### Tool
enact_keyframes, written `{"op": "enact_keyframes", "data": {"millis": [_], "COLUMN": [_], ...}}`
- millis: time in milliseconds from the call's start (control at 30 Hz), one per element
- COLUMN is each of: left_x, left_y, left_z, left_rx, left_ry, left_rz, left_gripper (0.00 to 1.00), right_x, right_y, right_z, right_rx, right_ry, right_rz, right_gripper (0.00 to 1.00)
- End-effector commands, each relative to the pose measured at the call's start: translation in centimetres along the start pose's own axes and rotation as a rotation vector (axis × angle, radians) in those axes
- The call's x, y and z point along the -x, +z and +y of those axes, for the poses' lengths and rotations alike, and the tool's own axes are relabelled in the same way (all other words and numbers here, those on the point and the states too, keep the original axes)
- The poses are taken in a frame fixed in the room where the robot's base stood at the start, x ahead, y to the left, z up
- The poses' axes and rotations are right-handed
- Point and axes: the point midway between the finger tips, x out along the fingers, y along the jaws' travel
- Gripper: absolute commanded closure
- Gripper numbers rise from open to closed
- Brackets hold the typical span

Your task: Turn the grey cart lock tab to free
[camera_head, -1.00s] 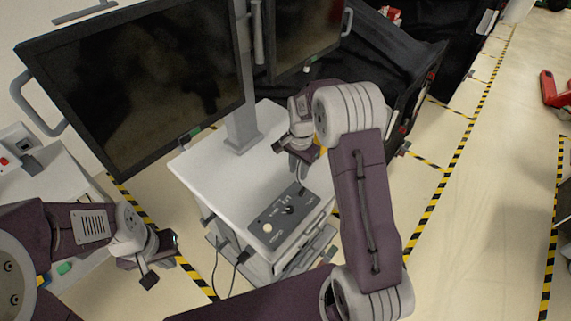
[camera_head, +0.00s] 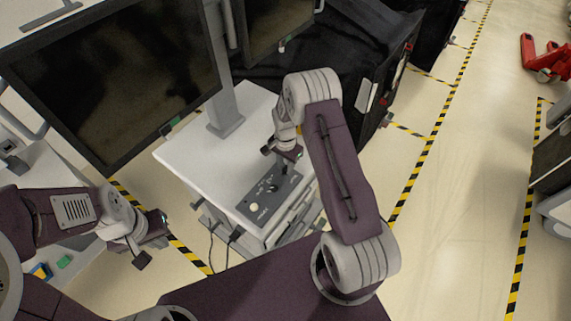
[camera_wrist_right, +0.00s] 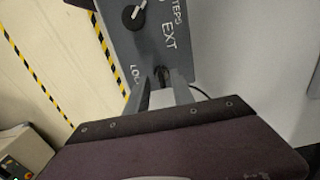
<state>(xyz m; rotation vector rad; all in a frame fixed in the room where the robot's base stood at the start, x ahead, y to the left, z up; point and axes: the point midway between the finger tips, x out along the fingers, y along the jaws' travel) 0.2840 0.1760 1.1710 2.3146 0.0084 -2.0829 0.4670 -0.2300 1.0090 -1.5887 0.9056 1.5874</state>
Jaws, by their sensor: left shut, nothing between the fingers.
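The grey control panel (camera_head: 268,198) lies on the front of a white cart top (camera_head: 190,150), with a pale button and dark knobs. In the right wrist view the panel (camera_wrist_right: 150,50) shows a round black knob (camera_wrist_right: 133,15) and lettering, partly readable as "EXT" and "LO...". My right gripper (camera_head: 284,152) is at the panel's far end. Its two grey fingers (camera_wrist_right: 162,88) reach the panel beside the "LO..." lettering, with a small dark part between them. The grey lock tab is not clearly visible there; the fingers hide that spot. My left gripper (camera_head: 150,245) is shut and empty, left of the cart.
A large dark monitor (camera_head: 110,85) stands left of the grey post (camera_head: 222,110). A black covered cart (camera_head: 345,75) stands behind. Black cables hang from the cart's front. Open floor lies right, with yellow-black tape and a red pallet jack (camera_head: 545,58).

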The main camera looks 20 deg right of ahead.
Motion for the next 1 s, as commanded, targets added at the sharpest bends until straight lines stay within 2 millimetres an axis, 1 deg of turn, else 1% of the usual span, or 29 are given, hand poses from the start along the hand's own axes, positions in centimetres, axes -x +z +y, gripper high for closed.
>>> {"op": "enact_keyframes", "data": {"millis": [67,100,167,200,467,667,867,1000], "left_x": [0.0,0.0,0.0,0.0,-0.1,-0.4,-1.1,-1.6], "left_y": [0.0,0.0,0.0,0.0,0.0,0.1,0.1,0.2], "left_z": [0.0,0.0,0.0,0.0,0.0,0.0,0.0,0.0], "left_rx": [0.0,0.0,0.0,0.0,0.0,0.0,0.0,0.0], "left_ry": [0.0,0.0,0.0,0.0,0.0,0.0,0.0,0.0], "left_rz": [0.0,0.0,0.0,0.0,0.0,0.0,0.0,0.0], "left_gripper": [1.0,1.0,1.0,1.0,1.0,1.0,1.0,1.0], "right_x": [0.0,0.0,0.0,0.0,0.0,0.0,-0.1,-0.1], "right_y": [0.0,0.0,0.0,0.0,0.0,0.0,-0.1,-0.1], "right_z": [0.0,0.0,0.0,0.0,0.0,0.0,-0.1,-0.1], "right_rx": [0.0,0.0,0.0,0.0,0.006,0.063,0.202,0.332], "right_ry": [0.0,0.0,0.0,0.0,-0.001,-0.001,-0.001,-0.001], "right_rz": [0.0,0.0,0.0,0.0,0.0,0.001,0.001,0.002], "right_gripper": [0.71,0.76,0.93,1.0,1.0,1.0,1.0,1.0]}}
